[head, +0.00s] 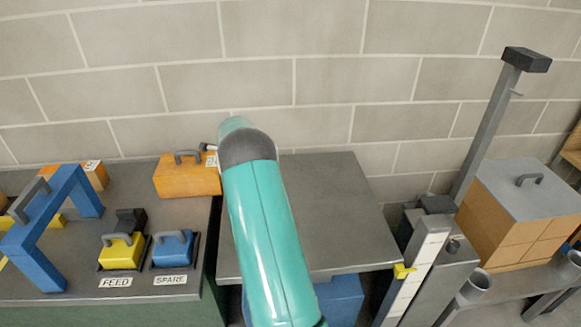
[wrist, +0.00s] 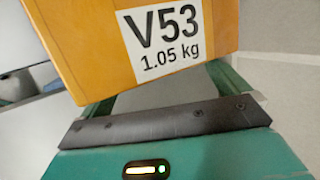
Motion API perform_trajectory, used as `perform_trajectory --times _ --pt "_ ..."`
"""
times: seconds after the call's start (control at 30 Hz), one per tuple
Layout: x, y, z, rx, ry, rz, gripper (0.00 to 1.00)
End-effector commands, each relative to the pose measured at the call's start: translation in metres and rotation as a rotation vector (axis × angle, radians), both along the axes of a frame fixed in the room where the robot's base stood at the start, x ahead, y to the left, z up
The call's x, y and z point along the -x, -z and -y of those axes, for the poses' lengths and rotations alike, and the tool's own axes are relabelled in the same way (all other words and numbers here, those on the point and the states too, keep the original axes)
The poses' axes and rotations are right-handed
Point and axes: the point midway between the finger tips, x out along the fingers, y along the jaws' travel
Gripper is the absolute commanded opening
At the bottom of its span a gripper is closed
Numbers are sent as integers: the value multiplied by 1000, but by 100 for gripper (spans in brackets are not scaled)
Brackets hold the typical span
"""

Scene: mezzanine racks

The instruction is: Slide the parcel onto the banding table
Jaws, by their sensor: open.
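An orange parcel (head: 187,180) with a grey handle on top stands upright at the back right of the left grey worktop (head: 130,233), near its right edge. In the wrist view the parcel (wrist: 95,40) looms close, its label reading V53, 1.05 kg. My gripper (wrist: 165,86) is open and empty, facing the labelled side; I cannot tell whether it touches. In the head view my arm mostly hides the gripper. A bare grey tabletop (head: 335,200) adjoins on the right, partly behind my arm. No sign shows which surface is the banding table.
A blue arch (head: 75,190) and another orange box (head: 97,176) stand at left. A yellow block (head: 121,252) and blue block (head: 172,248) sit at FEED and SPARE. A scaled post (head: 415,275) and a grey-topped carton (head: 520,210) are at right.

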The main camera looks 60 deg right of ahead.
Motion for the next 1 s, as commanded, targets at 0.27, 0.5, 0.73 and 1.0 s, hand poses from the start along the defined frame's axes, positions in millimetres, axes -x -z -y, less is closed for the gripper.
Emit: perform_trajectory --times 0.27,0.5,0.73,1.0 --pt "-3 0 -3 -1 -2 0 100" --pt "-5 0 -5 -1 -2 0 100" --pt "-7 0 -7 -1 -2 0 100" --pt "-10 0 -9 -1 -2 0 100"
